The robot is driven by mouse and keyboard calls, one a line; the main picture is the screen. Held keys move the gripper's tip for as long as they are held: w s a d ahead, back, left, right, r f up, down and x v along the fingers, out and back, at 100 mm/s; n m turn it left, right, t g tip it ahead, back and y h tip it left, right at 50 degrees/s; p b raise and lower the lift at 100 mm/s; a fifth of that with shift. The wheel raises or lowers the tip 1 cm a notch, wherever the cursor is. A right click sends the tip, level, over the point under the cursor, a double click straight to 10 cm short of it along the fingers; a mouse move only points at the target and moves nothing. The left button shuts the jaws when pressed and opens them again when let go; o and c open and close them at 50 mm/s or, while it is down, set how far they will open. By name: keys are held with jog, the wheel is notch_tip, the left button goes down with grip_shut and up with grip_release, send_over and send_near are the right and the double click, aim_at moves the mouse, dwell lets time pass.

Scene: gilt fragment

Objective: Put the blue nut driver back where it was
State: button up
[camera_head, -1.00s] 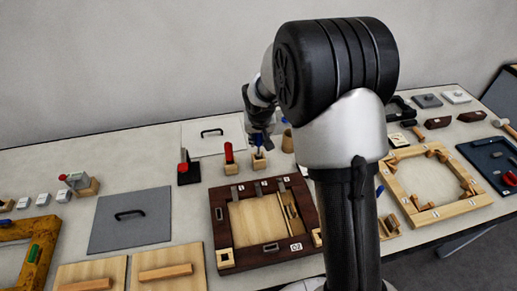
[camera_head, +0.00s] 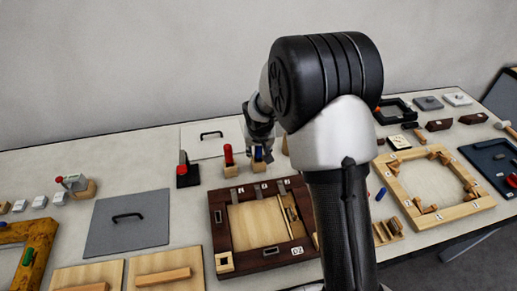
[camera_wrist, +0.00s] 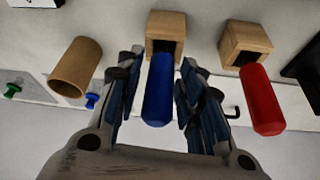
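The blue nut driver (camera_head: 258,153) stands upright at a wooden block (camera_head: 259,166) on the table. In the wrist view its blue handle (camera_wrist: 158,92) lies in line with the block (camera_wrist: 166,25), and the handle hides its shaft. My gripper (camera_wrist: 160,75) has its fingers on both sides of the handle, with narrow gaps showing beside it, so it looks open around the handle. In the head view my gripper (camera_head: 261,150) is over the block and partly covers the driver.
A red-handled tool (camera_head: 228,154) stands in a similar block close by; it also shows in the wrist view (camera_wrist: 262,100). A tan cup (camera_wrist: 77,65) stands on the driver's other side. A black stand (camera_head: 187,174) and dark wooden frame (camera_head: 219,240) are near.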

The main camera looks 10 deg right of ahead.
jog(key=shift+o, duration=0.3)
jog(key=s+r+p, duration=0.3)
jog(key=s+r, duration=1.6)
jog(key=r, duration=0.4)
jog(key=s+r+n, duration=0.1)
jog(key=s, duration=1.6)
jog(key=shift+s+n+y, duration=0.2)
jog(key=shift+n+y, duration=0.1)
jog(key=shift+n, duration=0.1)
jog(key=shift+r, duration=0.1)
